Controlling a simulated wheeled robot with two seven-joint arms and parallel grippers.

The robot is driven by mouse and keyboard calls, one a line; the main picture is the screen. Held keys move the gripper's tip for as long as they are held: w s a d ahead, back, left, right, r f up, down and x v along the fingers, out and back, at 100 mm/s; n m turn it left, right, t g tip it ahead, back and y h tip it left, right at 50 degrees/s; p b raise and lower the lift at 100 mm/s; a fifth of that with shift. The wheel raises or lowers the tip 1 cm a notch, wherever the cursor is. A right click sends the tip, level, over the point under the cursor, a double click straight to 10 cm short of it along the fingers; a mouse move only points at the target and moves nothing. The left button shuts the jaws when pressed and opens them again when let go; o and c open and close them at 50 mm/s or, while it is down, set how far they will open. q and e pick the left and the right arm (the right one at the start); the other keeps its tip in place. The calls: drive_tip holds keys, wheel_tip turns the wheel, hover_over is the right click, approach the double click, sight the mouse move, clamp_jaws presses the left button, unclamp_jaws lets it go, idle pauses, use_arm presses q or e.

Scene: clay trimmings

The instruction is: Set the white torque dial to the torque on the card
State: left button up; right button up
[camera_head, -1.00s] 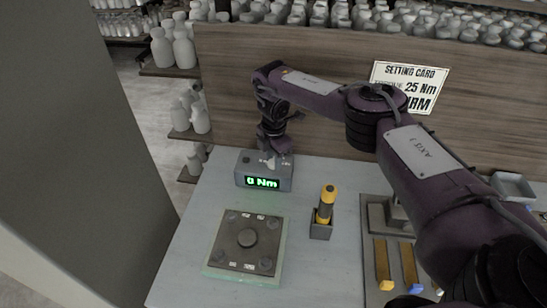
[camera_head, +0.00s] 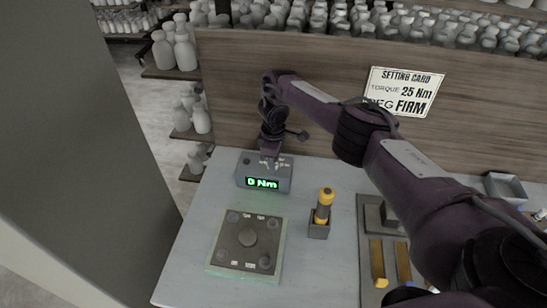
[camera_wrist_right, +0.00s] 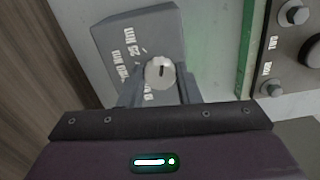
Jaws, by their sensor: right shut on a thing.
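The grey torque box (camera_head: 264,172) stands at the back of the table, and its green display reads 0 Nm. The white dial (camera_wrist_right: 160,72) shows in the right wrist view on top of the box, with a dark pointer mark and printed Nm marks around it, one reading 25 Nm. My right gripper (camera_head: 270,160) is over the box with its fingers shut on the dial. My left gripper is not in view.
A tray with yellow-tipped tools (camera_head: 378,262) is farther right.

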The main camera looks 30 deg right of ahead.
drive_tip(key=shift+r+m+p, duration=0.1)
drive_tip(key=shift+m+p, duration=0.35)
drive_tip(key=shift+m, duration=0.65)
drive_tip(key=shift+w, duration=0.1)
drive_tip(key=o, duration=1)
drive_tip(key=shift+r, duration=0.25)
wheel_tip(320, 180, up, 6)
drive_tip(key=p, duration=0.2)
drive_tip(key=shift+d+p, duration=0.1)
drive_tip(key=shift+p, duration=0.2)
drive_tip(key=shift+r+p, duration=0.5)
drive_tip(key=shift+r, duration=0.15)
